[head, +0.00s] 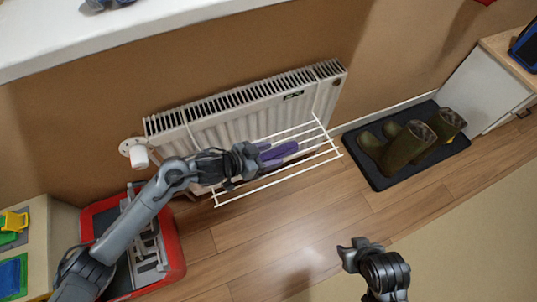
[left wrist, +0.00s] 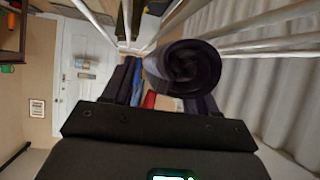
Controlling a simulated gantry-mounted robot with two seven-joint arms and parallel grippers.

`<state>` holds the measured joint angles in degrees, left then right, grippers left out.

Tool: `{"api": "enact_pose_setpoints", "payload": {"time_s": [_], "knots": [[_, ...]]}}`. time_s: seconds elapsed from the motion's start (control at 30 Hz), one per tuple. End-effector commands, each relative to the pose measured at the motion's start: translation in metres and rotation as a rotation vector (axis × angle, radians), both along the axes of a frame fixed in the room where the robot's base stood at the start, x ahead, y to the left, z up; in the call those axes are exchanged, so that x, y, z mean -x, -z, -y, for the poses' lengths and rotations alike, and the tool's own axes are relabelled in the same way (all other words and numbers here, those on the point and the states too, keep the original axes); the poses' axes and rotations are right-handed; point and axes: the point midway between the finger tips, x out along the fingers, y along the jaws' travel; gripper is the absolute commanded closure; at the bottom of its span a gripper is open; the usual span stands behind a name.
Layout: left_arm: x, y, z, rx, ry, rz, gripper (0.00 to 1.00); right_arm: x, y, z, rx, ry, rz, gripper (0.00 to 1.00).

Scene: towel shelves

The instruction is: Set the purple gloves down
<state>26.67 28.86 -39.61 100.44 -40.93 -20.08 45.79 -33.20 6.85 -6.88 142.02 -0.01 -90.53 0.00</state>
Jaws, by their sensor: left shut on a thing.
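The purple gloves (head: 280,151) are at the white wire drying rack (head: 322,158) in front of the radiator. My left gripper (head: 252,160) is shut on their left end. In the left wrist view the gloves (left wrist: 183,68) show as a dark purple roll between the fingers, with pale rack bars close by. I cannot tell whether the gloves rest on the bars or hang just above them. My right gripper (head: 356,252) is over the floor at the lower right, away from the gloves; its jaw opening is unclear.
The white radiator (head: 250,105) stands against the brown wall behind the rack. A red-rimmed tray (head: 174,250) lies at lower left. The wooden floor in front of the rack is clear.

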Motion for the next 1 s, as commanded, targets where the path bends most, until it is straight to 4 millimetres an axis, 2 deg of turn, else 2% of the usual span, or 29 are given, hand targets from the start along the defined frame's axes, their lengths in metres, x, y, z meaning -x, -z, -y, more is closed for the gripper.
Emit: {"api": "enact_pose_setpoints", "payload": {"time_s": [0.17,0.2,0.37,0.77,1.0], "knots": [[0.000,0.001,0.000,0.001,-0.001,0.000,0.80,0.000,-0.001,0.001,0.003,-0.002,0.001,0.57],[0.000,0.002,0.000,0.000,0.000,-0.001,0.41,0.000,-0.001,0.001,0.004,-0.002,0.002,0.57],[0.000,0.002,0.000,0.000,0.000,0.000,0.16,0.000,-0.001,0.001,0.004,-0.002,0.002,0.57],[0.000,-0.002,-0.001,0.000,0.000,0.001,0.15,0.000,-0.002,0.001,0.003,-0.002,0.001,0.57],[0.015,-0.020,-0.024,-0.002,0.000,0.001,0.15,0.000,-0.021,0.000,0.000,0.000,0.001,0.57]]}}
